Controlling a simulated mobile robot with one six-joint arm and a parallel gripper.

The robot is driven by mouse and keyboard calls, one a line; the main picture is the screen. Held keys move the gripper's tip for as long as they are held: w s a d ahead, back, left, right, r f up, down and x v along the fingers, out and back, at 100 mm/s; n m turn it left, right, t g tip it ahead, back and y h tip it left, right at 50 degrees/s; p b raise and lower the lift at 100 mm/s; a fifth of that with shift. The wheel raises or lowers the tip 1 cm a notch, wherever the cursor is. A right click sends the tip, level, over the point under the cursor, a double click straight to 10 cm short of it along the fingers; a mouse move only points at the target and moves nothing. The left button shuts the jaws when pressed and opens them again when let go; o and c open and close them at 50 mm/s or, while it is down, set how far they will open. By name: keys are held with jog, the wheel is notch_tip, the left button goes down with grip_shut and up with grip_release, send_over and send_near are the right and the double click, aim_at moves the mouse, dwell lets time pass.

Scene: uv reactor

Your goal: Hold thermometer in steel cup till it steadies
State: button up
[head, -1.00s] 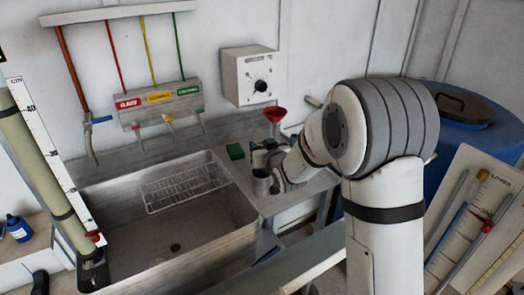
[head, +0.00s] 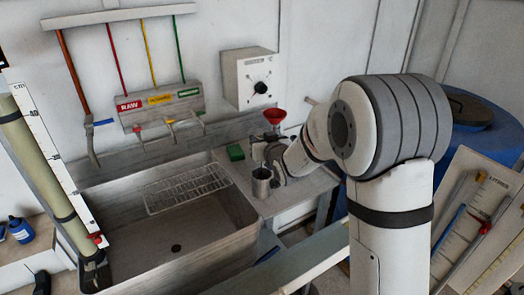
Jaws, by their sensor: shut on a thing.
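The steel cup (head: 261,184) stands upright on the steel ledge to the right of the sink. My gripper (head: 267,160) is small in the picture, just above and behind the cup, close to its rim. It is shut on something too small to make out. I cannot make out the thermometer, nor tell whether anything reaches into the cup. My wrist and forearm come in from the right and hide part of the ledge.
The sink (head: 222,235) with a wire rack (head: 187,188) lies left of the cup. A green sponge (head: 236,152) and a red funnel (head: 275,115) are behind. A dial box (head: 250,78) hangs on the wall. A blue barrel (head: 480,135) stands at right.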

jog(key=shift+r+p, duration=1.05)
jog(key=shift+r, duration=1.7)
jog(key=shift+f, duration=0.1)
